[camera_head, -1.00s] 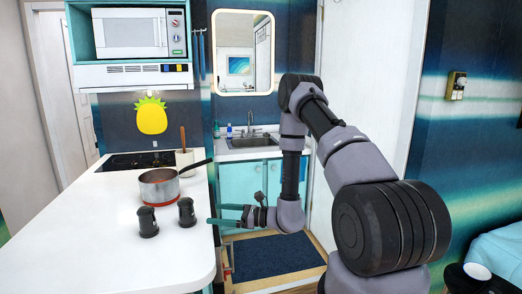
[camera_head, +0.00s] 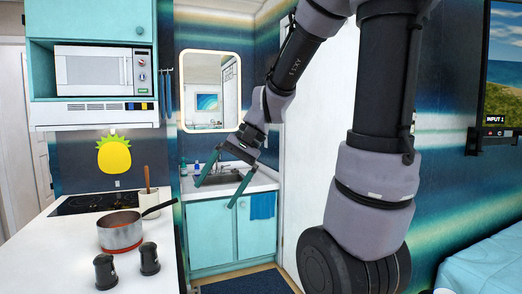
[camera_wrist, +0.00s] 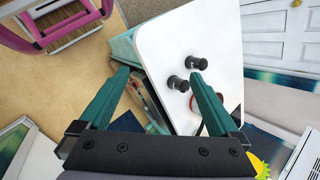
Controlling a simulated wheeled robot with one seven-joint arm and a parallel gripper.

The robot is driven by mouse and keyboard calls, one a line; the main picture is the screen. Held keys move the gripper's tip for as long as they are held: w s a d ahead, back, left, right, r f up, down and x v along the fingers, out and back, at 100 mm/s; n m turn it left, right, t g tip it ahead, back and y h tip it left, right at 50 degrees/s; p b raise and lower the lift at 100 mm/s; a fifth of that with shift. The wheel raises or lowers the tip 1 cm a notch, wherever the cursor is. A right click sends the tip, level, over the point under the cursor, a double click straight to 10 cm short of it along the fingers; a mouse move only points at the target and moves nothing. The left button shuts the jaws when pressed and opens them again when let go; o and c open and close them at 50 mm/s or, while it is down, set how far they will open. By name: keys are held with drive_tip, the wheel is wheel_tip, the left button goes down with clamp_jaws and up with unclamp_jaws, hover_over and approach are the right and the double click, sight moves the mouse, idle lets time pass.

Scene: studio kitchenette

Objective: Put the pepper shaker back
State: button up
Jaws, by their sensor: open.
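Two dark shakers stand upright on the white counter (camera_head: 60,262): a left one (camera_head: 105,271) and a right one (camera_head: 149,258) in the head view. I cannot tell which is the pepper shaker. My gripper (camera_head: 214,196) is open and empty, raised to the right of the counter and beyond the shakers, in front of the sink area. In the wrist view my gripper (camera_wrist: 159,73) has its green fingers spread wide.
A utensil crock (camera_head: 148,199) and a black cooktop (camera_head: 88,204) are farther back. The counter's front left is clear. The microwave (camera_head: 98,70) sits in a shelf above.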

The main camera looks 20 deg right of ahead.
drive_tip(key=s+d+r+n+t+h, duration=0.1)
drive_tip(key=s+d+r+t+h, duration=0.3)
drive_tip(key=d+r+t, duration=0.2)
wheel_tip(320, 180, up, 3)
drive_tip(key=d, duration=0.2)
drive_tip(key=shift+d+n+t+h, duration=0.3)
drive_tip(key=shift+d+t+h, duration=0.1)
